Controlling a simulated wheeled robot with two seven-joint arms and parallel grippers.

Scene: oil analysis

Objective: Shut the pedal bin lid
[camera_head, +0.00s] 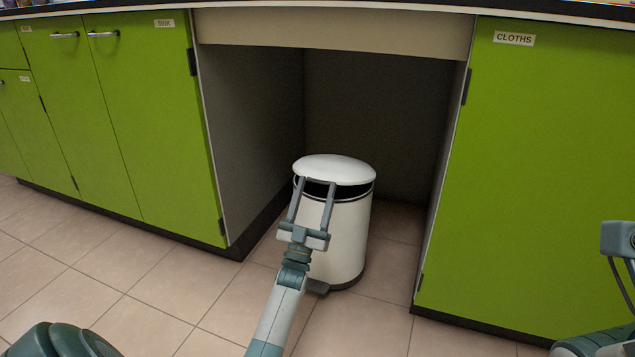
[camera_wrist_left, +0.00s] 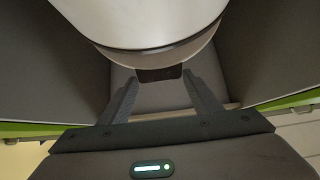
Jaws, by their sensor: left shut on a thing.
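The white pedal bin (camera_head: 348,235) stands upright on the floor in the knee space between the green cabinets. Its domed white lid (camera_head: 336,167) sits over the body with a dark gap at the front, so it looks slightly raised. In the left wrist view the bin (camera_wrist_left: 150,25) fills the top, with a dark block (camera_wrist_left: 160,73) between the fingertips. The pedal (camera_head: 318,287) shows low at the front.
The left cabinet door (camera_head: 150,110) and the right cabinet door (camera_head: 535,160), labelled CLOTHS, flank the recess. The counter panel (camera_head: 330,30) crosses above the bin. The tiled floor (camera_head: 120,280) in front is clear.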

